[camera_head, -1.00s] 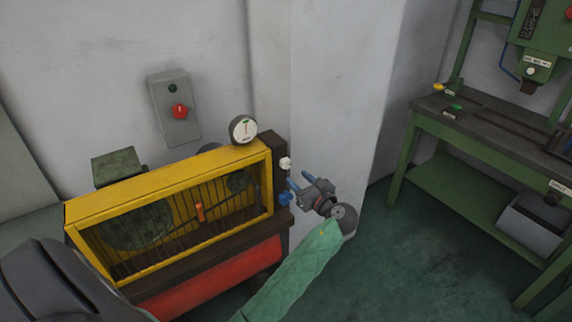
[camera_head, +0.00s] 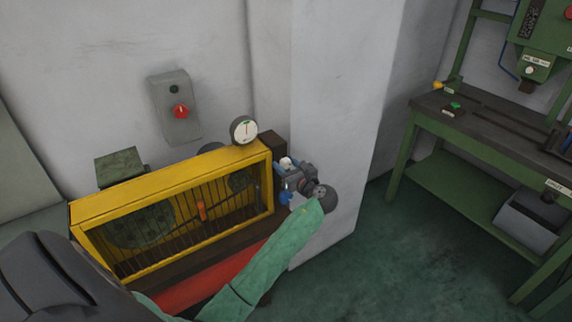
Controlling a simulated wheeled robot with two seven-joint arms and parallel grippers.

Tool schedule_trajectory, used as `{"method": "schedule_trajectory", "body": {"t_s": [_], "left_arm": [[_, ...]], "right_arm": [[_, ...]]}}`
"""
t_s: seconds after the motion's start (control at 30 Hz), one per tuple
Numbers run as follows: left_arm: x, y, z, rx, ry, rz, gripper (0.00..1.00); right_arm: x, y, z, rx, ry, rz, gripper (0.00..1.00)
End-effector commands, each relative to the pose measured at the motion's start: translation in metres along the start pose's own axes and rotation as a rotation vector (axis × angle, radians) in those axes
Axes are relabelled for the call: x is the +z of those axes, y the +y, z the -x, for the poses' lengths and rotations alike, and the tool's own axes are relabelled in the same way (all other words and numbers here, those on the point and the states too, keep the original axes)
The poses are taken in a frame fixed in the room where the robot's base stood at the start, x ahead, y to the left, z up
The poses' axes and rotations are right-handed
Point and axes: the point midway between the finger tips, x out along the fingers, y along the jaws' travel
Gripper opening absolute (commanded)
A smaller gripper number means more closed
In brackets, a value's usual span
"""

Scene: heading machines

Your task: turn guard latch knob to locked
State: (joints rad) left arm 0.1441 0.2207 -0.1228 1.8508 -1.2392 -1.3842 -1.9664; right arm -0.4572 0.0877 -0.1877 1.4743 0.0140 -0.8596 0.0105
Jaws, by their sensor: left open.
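The yellow guard (camera_head: 170,184) is a barred frame over the machine. An orange handle (camera_head: 201,211) shows among the bars. No label shows which of these is the latch knob, nor its setting. My left gripper (camera_head: 287,167), with blue fingertips, is open right at the pale knob and partly covers it. I cannot tell whether the fingers touch it. My right gripper is not in view.
A round gauge (camera_head: 244,130) stands on the guard's top right corner. A grey wall box (camera_head: 174,105) with a red switch is behind. A pale pillar (camera_head: 335,110) rises close behind my gripper. A green workbench (camera_head: 470,135) stands right, with open floor before it.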

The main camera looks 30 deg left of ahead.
Motion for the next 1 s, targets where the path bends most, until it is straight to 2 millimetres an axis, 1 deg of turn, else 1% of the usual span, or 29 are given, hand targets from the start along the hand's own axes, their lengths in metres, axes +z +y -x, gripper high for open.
{"method": "schedule_trajectory", "body": {"t_s": [0.07, 0.1, 0.23, 0.27, 0.5, 0.67, 0.8, 0.9, 1.0], "left_arm": [[0.0, 0.0, 0.0, 0.0, 0.0, 0.0, 0.44], [0.0, 0.0, 0.0, 0.0, 0.0, 0.0, 0.4], [0.0, 0.0, 0.0, 0.0, 0.0, 0.0, 0.14], [0.0, 0.0, 0.0, 0.0, 0.0, 0.0, 0.12], [-0.001, 0.0, 0.001, 0.0, 0.0, 0.016, 0.12], [-0.001, -0.001, 0.001, -0.001, 0.001, 0.073, 0.12], [-0.002, -0.001, 0.001, 0.001, 0.001, 0.162, 0.12], [-0.003, -0.002, 0.001, 0.0, 0.002, 0.245, 0.12], [-0.003, -0.001, 0.001, 0.001, 0.002, 0.337, 0.12]], "right_arm": [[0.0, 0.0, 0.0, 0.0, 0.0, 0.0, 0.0], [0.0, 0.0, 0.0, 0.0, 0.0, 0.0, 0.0], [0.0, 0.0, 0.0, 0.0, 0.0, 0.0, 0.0], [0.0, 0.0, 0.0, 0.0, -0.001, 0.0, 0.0], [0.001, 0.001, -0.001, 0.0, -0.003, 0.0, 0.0], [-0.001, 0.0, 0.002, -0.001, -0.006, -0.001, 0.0], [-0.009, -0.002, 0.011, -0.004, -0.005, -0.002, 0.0], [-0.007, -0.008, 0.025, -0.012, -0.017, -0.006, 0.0], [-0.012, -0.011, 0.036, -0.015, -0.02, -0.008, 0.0]]}}
